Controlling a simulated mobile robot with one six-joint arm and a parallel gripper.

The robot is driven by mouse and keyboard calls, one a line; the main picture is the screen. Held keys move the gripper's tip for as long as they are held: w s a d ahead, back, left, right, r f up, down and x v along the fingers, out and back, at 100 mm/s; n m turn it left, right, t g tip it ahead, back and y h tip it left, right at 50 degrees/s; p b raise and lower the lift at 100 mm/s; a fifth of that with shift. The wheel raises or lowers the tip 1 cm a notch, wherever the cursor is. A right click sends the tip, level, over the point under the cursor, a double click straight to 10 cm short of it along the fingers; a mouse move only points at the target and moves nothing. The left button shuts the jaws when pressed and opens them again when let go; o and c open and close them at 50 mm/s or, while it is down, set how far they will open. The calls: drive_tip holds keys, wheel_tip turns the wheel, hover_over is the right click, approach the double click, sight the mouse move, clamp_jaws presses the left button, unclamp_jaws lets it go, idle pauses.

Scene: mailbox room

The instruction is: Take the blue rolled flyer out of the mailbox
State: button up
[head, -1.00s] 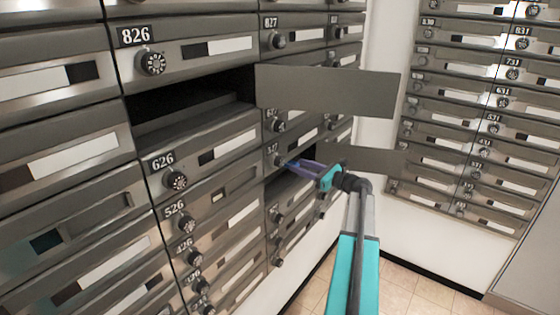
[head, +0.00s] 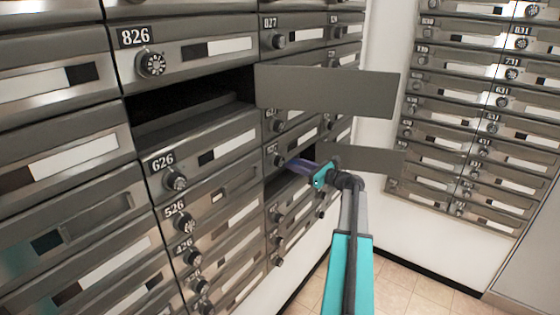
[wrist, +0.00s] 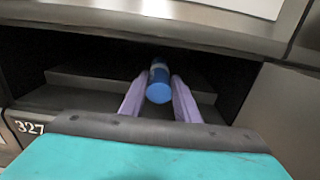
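The blue rolled flyer (wrist: 159,82) lies inside an open mailbox compartment in the wrist view, its round end facing me. My gripper (wrist: 160,88) reaches into that compartment with its two pale purple fingers apart. One finger is on each side of the flyer, with the flyer's near end between them. A narrow gap seems to show on each side, though contact is hard to judge. In the head view my gripper (head: 297,165) is at a lower open mailbox (head: 280,183); the flyer cannot be told apart there.
The open door (wrist: 285,105) of this compartment stands to the right in the wrist view. A larger open door (head: 325,90) sticks out above my arm, from an empty-looking upper compartment (head: 190,108). Another mailbox bank (head: 470,110) lines the right wall.

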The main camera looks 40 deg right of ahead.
drive_tip(key=shift+s+r+p, duration=0.1)
drive_tip(key=shift+r+p, duration=0.25)
idle(0.3)
drive_tip(key=shift+s, duration=0.1)
idle(0.3)
drive_tip(key=p+v, duration=0.3)
drive_tip(key=v, duration=1.6)
drive_tip(key=shift+s, duration=0.4)
drive_tip(key=shift+f, duration=0.1)
idle(0.6)
